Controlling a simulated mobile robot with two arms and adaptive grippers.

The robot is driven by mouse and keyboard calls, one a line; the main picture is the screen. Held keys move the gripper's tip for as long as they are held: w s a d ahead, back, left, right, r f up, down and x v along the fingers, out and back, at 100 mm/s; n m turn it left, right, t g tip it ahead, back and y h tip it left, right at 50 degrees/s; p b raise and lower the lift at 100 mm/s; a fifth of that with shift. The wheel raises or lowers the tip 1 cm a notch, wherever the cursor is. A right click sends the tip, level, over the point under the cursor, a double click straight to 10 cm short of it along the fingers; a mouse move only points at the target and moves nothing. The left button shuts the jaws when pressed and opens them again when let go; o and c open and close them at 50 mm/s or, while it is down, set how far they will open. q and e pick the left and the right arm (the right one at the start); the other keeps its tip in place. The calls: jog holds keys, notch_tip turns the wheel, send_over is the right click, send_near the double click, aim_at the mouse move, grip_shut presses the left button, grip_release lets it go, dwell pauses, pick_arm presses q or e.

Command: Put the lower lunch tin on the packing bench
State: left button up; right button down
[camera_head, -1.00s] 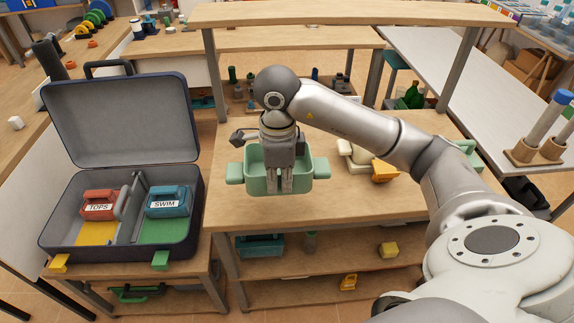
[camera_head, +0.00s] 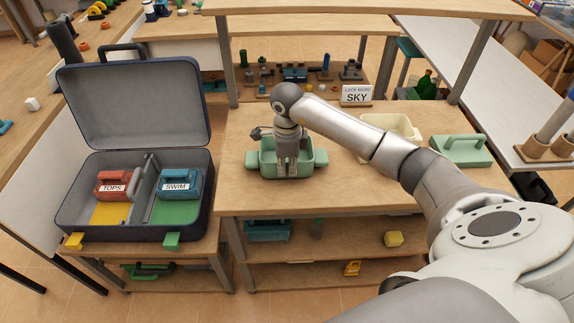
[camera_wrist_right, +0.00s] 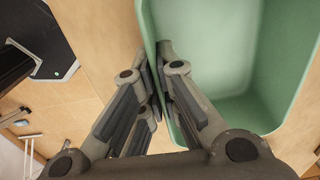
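A green open tin (camera_head: 267,146) with a tab handle on each side is at the left of the packing bench top (camera_head: 340,193). It looks upright; whether it rests on the wood or hangs just above it I cannot tell. My right gripper (camera_head: 287,172) points down at its near wall. In the right wrist view the fingers (camera_wrist_right: 156,95) close on either side of the wall of the green tin (camera_wrist_right: 205,50), which looks empty. A cream open tin (camera_head: 398,125) stands farther right, partly behind my right arm. My left gripper is out of view.
A green lid-like piece with a handle (camera_head: 462,150) lies at the bench's right. A "LOCK WORD SKY" sign (camera_head: 357,95) stands at the back. An open suitcase (camera_head: 130,110) on the left holds red TOPS (camera_head: 115,184) and blue SWIM (camera_head: 180,184) pieces. The bench's front middle is clear.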

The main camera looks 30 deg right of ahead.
jog(key=shift+f, duration=0.2)
jog(key=c, duration=1.6)
grip_release()
jog(key=shift+f, duration=0.1)
jog(key=shift+c, duration=0.2)
jog(key=shift+r, duration=0.35)
notch_tip(320, 180, up, 12)
jog(key=b, duration=0.1)
jog(key=shift+f+b, duration=0.15)
jog(key=shift+b, duration=0.15)
jog(key=shift+s, duration=0.1)
